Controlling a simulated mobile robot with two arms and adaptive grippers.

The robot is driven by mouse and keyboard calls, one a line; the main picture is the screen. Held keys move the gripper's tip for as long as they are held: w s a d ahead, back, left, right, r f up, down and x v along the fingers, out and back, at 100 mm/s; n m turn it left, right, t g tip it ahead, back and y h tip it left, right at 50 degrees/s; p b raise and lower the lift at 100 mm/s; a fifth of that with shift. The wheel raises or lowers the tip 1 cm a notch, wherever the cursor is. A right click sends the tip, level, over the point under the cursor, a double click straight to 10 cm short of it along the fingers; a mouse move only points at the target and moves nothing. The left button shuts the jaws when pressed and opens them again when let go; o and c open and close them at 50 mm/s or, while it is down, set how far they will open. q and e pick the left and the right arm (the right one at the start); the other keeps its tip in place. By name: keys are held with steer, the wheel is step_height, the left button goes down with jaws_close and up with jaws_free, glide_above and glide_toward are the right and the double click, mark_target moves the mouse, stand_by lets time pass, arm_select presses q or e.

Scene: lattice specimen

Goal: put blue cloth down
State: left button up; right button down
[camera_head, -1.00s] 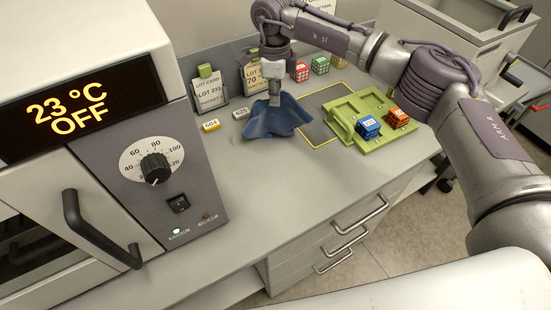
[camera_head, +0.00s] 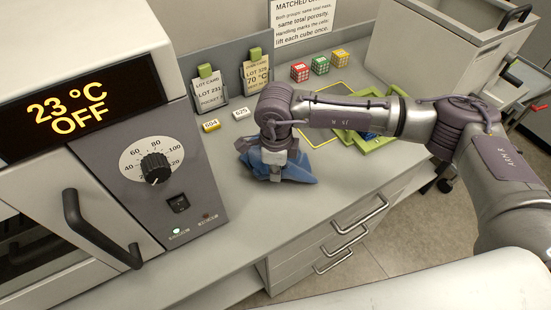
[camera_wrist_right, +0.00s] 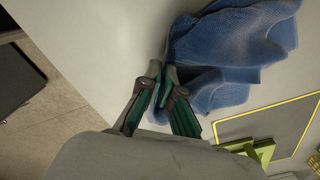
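The blue cloth (camera_head: 301,173) is bunched at the bench top near its front edge, below my right gripper (camera_head: 278,168). In the right wrist view the rumpled cloth (camera_wrist_right: 235,45) spreads out from the fingertips. The right gripper's fingers (camera_wrist_right: 162,78) are closed together with a fold of cloth between them. The cloth's lower edge looks close to the bench surface; I cannot tell how much of it rests there. My left gripper is not in view.
Small cubes (camera_head: 320,65) and lot cards (camera_head: 210,90) stand at the back. An oven (camera_head: 150,150) is on the left.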

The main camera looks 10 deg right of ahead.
steer(key=shift+s+a+f, duration=0.1)
steer(key=shift+s+f, duration=0.5)
steer(key=shift+s, duration=0.15)
steer(key=c, duration=0.9)
jaws_free()
